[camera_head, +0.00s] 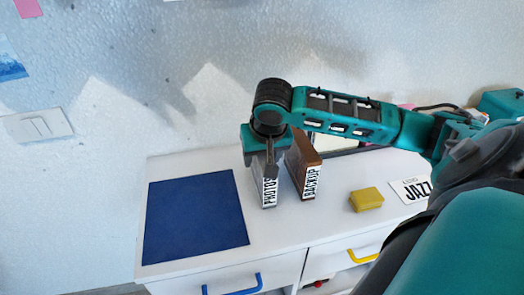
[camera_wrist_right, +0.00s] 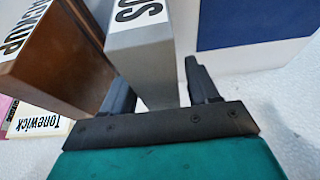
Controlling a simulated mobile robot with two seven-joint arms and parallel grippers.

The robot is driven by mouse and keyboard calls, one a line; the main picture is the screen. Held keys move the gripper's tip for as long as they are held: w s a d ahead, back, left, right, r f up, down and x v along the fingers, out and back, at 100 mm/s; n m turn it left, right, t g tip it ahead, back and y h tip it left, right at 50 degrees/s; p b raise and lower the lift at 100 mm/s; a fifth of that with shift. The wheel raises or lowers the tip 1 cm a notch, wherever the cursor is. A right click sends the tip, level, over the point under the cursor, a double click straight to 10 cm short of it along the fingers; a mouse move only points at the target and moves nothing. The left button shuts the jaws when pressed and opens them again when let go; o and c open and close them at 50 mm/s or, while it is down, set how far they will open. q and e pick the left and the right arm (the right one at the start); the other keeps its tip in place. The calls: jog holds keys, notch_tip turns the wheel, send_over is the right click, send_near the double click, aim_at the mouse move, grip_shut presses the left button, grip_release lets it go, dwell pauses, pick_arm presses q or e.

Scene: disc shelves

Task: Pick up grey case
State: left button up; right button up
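The grey case (camera_head: 267,188) stands upright on the white cabinet, with a "PHOTOS" label on its narrow face. It also shows in the right wrist view (camera_wrist_right: 145,55), between the fingers of my right gripper (camera_wrist_right: 160,85). In the head view my right gripper (camera_head: 268,158) is at the top of the case. Its fingers are open around the case. A narrow gap shows on the right side in the wrist view; contact on the left side is unclear. My left gripper is not in view.
A brown case (camera_head: 302,165) labelled "BACKUP" stands close to the right of the grey case. A blue mat (camera_head: 195,218) lies to the left. A yellow block (camera_head: 366,199) and a "JAZZ" case (camera_head: 411,189) lie to the right. The wall is close behind.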

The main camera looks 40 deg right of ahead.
jog(key=c, duration=1)
jog(key=shift+c, duration=0.2)
notch_tip(320, 180, up, 21)
jog(key=p, duration=0.2)
jog(key=shift+f+p, duration=0.2)
jog(key=shift+p, duration=0.2)
